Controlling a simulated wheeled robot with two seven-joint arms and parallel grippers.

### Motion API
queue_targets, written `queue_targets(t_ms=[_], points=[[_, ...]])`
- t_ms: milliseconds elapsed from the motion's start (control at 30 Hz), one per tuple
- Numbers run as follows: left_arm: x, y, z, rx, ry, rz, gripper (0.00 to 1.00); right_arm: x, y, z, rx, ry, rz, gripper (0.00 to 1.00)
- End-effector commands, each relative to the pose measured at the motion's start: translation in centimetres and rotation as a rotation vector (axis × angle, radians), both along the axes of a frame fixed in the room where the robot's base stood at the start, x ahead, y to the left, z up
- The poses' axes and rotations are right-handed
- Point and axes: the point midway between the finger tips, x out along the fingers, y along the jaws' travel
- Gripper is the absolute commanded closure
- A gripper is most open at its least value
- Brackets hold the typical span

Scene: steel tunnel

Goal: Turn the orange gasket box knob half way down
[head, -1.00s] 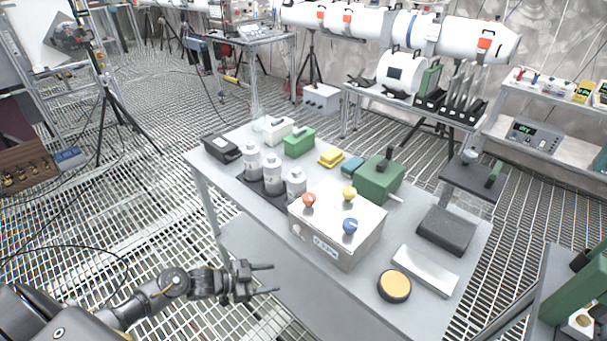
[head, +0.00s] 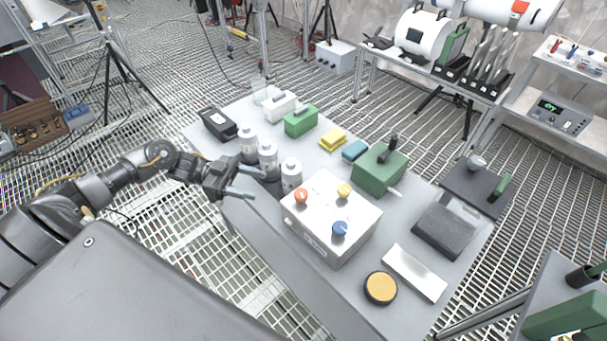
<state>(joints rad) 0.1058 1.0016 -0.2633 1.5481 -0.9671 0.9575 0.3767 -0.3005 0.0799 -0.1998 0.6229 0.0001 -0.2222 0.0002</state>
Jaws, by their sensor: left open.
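The gasket box (head: 322,237) is a pale metal box on the grey table. Its top carries an orange knob (head: 301,196) at the left, a yellow knob (head: 344,190) at the back and a blue knob (head: 339,229) at the front. My left gripper (head: 246,187) is open and empty. In the picture it is left of the orange knob, apart from it, by the table's left edge and the white bottles. My right gripper is not in view.
Several white bottles (head: 268,160) stand just behind the gripper, left of the box. A green box (head: 379,170) stands behind the gasket box. A round orange-topped disc (head: 380,288) and a pale bar (head: 414,273) lie to its right on the table (head: 271,226).

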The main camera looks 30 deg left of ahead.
Motion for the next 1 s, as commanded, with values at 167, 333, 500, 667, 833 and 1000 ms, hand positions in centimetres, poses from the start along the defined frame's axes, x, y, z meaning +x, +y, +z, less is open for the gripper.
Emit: queue_targets(t_ms=[167, 333, 500, 667, 833, 1000], points=[[0.1, -0.2, 0.3, -0.004, 0.002, -0.012, 0.46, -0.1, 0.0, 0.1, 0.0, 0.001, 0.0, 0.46], [0.7, -1.9, 0.5, -0.005, 0.001, -0.021, 0.46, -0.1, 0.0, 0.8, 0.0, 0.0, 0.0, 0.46], [1.3, -4.9, 0.8, -0.007, 0.0, -0.023, 0.46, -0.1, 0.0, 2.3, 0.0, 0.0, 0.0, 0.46], [1.9, -7.7, 0.7, -0.006, 0.0, -0.02, 0.46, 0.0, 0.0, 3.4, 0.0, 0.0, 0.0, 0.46], [2.3, -9.9, 0.5, -0.004, 0.0, -0.017, 0.46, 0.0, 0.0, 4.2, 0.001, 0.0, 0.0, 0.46], [2.5, -10.9, 0.3, -0.003, 0.0, -0.016, 0.46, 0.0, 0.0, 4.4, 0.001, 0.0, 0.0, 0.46]])
